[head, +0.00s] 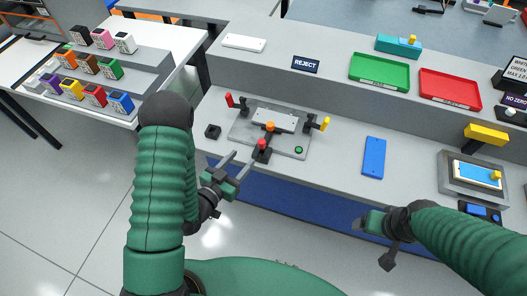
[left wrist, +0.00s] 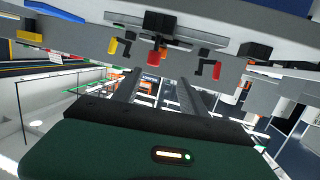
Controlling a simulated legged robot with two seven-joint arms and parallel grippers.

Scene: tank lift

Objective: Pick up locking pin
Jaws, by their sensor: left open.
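A red-topped pin (head: 262,144), likely the locking pin, stands at the front edge of a grey fixture plate (head: 240,127). A red knob also shows in the left wrist view (left wrist: 154,58), which sees the scene upside down. An orange knob (head: 270,127) is just behind the pin. My left gripper (head: 244,157) is open and empty, its fingers pointing toward the pin from the front left. Its two fingers also show in the left wrist view (left wrist: 158,80), apart, with the red knob beyond them. My right gripper (head: 375,238) is off to the right, in front of the bench; its jaw state is unclear.
The fixture has a red handle (head: 236,101) and a yellow handle (head: 324,124). A black block (head: 212,131) sits left of it. A blue plate (head: 374,157) lies to the right. Green (head: 380,72) and red (head: 450,90) trays stand on the raised shelf behind.

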